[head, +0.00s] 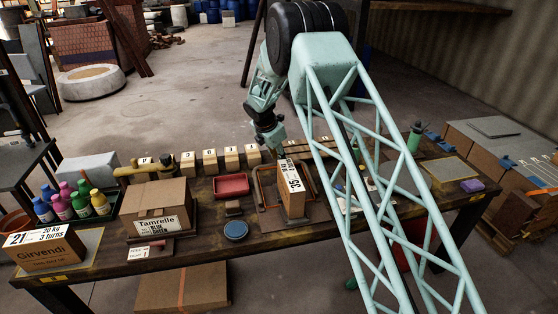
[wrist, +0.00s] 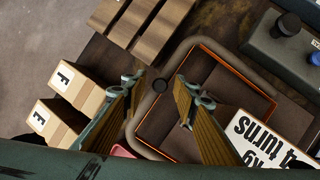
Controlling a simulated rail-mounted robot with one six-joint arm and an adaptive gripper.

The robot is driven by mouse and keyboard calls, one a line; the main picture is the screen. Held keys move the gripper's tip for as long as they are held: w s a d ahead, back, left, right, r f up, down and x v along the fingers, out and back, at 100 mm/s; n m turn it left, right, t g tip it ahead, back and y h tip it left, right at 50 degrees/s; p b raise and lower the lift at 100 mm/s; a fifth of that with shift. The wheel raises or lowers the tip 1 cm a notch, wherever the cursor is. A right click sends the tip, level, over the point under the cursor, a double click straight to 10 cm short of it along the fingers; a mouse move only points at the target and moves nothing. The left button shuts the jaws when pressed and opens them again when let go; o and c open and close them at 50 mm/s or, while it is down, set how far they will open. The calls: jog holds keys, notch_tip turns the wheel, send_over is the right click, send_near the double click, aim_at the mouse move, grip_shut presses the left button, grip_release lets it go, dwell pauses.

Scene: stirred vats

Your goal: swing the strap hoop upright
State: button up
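The strap hoop (head: 262,190) is a thin brown, rounded frame around the place where a tall carton (head: 292,190) stands upright on the bench. In the wrist view the hoop (wrist: 212,42) shows as a rounded brown bar; it looks low, but I cannot tell its exact tilt. My gripper (head: 279,151) is just behind the carton, near the hoop's far side. In the wrist view my gripper (wrist: 160,88) is open, its two yellowish fingers apart with nothing held. One side of the hoop passes below and between the fingertips; I see no clear contact. The carton (wrist: 272,140) lies to the right.
Lettered wooden blocks (head: 231,158) line the back of the bench (head: 200,235). A red tray (head: 231,185), a blue round lid (head: 236,230) and the Tamrelle box (head: 157,205) stand left of the hoop. A green bottle (head: 414,137) stands at the right.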

jog(key=shift+w+f, duration=0.2)
jog(key=shift+f, duration=0.15)
jog(key=shift+c, duration=0.4)
grip_shut()
jog(key=shift+r, duration=0.1)
